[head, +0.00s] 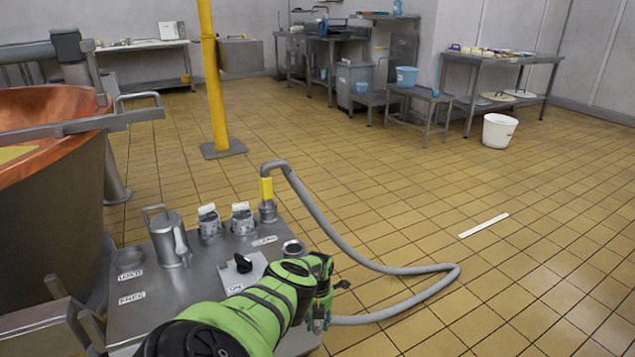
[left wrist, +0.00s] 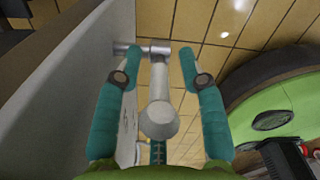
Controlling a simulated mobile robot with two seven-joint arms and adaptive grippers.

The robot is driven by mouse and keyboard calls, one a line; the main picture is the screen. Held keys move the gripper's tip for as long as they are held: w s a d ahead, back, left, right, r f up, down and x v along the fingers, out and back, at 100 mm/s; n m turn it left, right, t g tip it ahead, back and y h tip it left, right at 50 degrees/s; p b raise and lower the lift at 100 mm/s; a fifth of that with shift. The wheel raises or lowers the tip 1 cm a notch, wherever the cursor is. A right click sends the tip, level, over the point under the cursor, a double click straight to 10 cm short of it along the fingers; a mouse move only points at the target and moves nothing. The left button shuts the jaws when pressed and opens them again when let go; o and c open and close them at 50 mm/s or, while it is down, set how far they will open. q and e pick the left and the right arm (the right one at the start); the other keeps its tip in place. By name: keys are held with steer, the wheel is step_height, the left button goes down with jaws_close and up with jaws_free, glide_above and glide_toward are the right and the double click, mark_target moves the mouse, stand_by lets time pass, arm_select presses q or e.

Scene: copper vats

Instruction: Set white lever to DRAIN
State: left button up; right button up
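The white lever (left wrist: 161,90) shows in the left wrist view, with a rounded knob at its near end. Its far end meets a short metal shaft (left wrist: 143,50) coming out of a grey panel wall. My left gripper (left wrist: 160,60) has its teal fingers on both sides of the lever, apart, with visible gaps to it. In the head view my left gripper (head: 321,298) is at the right side of the steel console (head: 150,290), and I cannot make out this lever there. No DRAIN label is readable. My right gripper is not in view.
The console top carries a metal jug (head: 170,240), a black knob (head: 243,263) and several fittings. A grey hose (head: 345,240) loops onto the tiled floor at the right. A copper vat (head: 50,150) stands at the left, a yellow post (head: 212,80) behind. Open floor lies right.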

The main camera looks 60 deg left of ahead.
arm_select(q)
steer(key=shift+r, duration=0.15)
steer(key=shift+w+a+r, duration=0.1)
steer(key=shift+a+r, duration=0.05)
steer(key=shift+r, duration=1.15)
steer(key=r, duration=0.9)
steer(key=shift+d, duration=0.2)
